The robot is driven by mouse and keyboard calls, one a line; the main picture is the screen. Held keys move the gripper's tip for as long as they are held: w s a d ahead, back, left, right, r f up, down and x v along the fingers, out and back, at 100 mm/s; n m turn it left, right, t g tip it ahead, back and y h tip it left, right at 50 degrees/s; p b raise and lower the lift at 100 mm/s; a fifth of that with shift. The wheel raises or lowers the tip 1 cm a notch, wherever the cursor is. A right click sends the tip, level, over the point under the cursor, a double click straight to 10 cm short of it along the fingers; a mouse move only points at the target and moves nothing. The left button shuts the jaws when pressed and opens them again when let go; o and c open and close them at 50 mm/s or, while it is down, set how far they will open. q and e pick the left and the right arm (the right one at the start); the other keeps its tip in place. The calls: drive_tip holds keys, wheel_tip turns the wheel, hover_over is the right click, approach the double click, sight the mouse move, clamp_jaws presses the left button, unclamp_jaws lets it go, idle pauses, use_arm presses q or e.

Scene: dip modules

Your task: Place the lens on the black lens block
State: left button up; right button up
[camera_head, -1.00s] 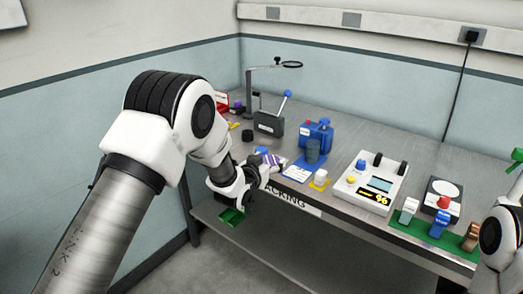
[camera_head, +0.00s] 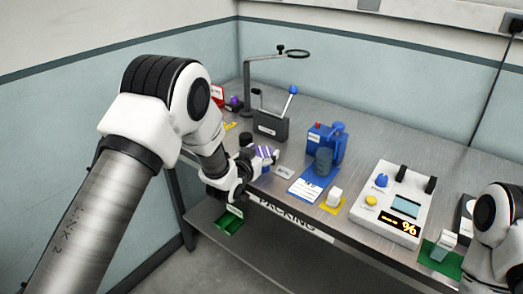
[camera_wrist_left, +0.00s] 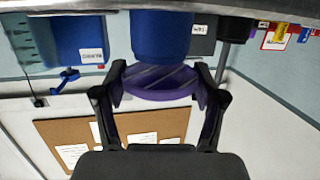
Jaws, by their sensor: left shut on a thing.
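My left gripper (camera_wrist_left: 160,92) is shut on a purple see-through disc, the lens (camera_wrist_left: 165,83), held between its two black fingers in the left wrist view. A short black round piece (camera_head: 246,139), probably the lens block, stands on the table just beyond the gripper. A blue cylinder (camera_wrist_left: 162,36) shows behind the lens in the wrist view. My right gripper is not in view; only part of its arm shows.
A grey box with a blue-knobbed lever (camera_head: 270,127), a blue device (camera_head: 325,143) and a white meter (camera_head: 390,200) stand on the table. A green bin (camera_head: 230,220) is below the edge. Bare tabletop shows at the back right.

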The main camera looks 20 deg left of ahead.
use_arm(q)
drive_tip(key=shift+w+a+f, duration=0.1)
drive_tip(key=shift+w+f, duration=0.1)
drive_tip(key=shift+f, duration=0.35)
drive_tip(key=shift+w+f, duration=0.2)
drive_tip(key=shift+f, duration=0.35)
drive_tip(key=shift+c, duration=0.4)
drive_tip(key=shift+r, duration=0.15)
drive_tip(key=shift+c, duration=0.5)
drive_tip(key=shift+s+d+r, duration=0.25)
drive_tip(key=shift+s+r, duration=0.15)
drive_tip(key=shift+s, duration=0.1)
drive_tip(key=shift+w+a+f, duration=0.1)
drive_tip(key=shift+w+f, duration=0.05)
drive_tip(key=shift+f, duration=0.3)
drive_tip(key=o, duration=1.1)
drive_tip(key=shift+w, duration=0.15)
drive_tip(key=shift+r, duration=0.2)
drive_tip(key=shift+s, duration=0.25)
